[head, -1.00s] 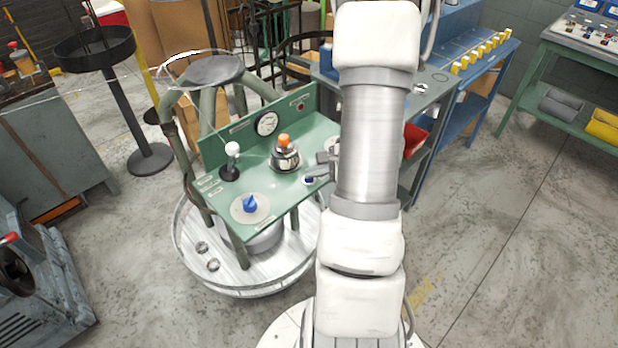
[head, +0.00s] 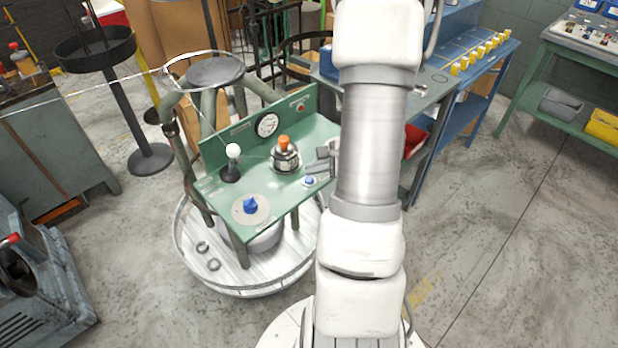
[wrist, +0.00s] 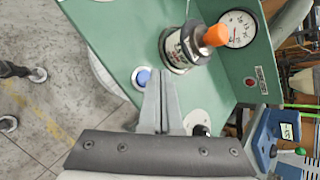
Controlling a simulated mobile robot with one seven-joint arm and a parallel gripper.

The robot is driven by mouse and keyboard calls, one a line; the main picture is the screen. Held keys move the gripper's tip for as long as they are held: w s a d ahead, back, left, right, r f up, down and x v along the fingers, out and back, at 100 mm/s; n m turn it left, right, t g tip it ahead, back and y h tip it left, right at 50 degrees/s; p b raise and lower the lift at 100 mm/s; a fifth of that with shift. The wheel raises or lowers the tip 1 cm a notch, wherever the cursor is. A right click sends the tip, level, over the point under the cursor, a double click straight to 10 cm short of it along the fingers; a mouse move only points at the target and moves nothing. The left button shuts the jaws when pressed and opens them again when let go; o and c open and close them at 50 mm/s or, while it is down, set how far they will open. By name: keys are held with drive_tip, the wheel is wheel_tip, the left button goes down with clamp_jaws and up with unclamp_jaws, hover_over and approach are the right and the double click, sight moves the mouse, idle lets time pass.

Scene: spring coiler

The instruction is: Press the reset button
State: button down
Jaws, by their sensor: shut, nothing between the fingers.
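A small blue button (head: 310,180) in a pale ring sits near the front right edge of the green panel (head: 280,196); its label is too small to read. In the wrist view the blue button (wrist: 142,77) lies just left of the fingertips. My gripper (head: 308,168) is shut and empty, its fingers pointing left over the panel, slightly beyond the button. In the wrist view my gripper (wrist: 159,72) has both fingers together, and the button is in plain sight. Contact with the panel cannot be told.
An orange-topped metal part (head: 284,155) stands close to the fingers. A white-knobbed lever (head: 232,160) and a blue dial knob (head: 250,205) are further left. A gauge (head: 267,124) and a red button or lamp (head: 301,107) are on the upright back panel.

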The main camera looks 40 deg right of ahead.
sight(313, 180)
wheel_tip(313, 180, up, 5)
drive_tip(key=p, duration=0.2)
drive_tip(key=shift+f+p, duration=0.15)
drive_tip(key=shift+p, duration=0.15)
idle(0.6)
drive_tip(key=a+r+n+g+y+b, duration=0.1)
drive_tip(key=a+r+n+g+b, duration=0.15)
drive_tip(key=a+r+n, duration=1)
drive_tip(key=s+a+r+n+h+p, duration=0.2)
drive_tip(key=s+a+r+n+h, duration=0.1)
drive_tip(key=s+a+r+n, duration=0.6)
drive_tip(key=shift+s+a+n+g+h, duration=0.35)
drive_tip(key=shift+s+a+n, duration=0.9)
drive_tip(key=shift+s, duration=0.55)
drive_tip(key=shift+a, duration=0.1)
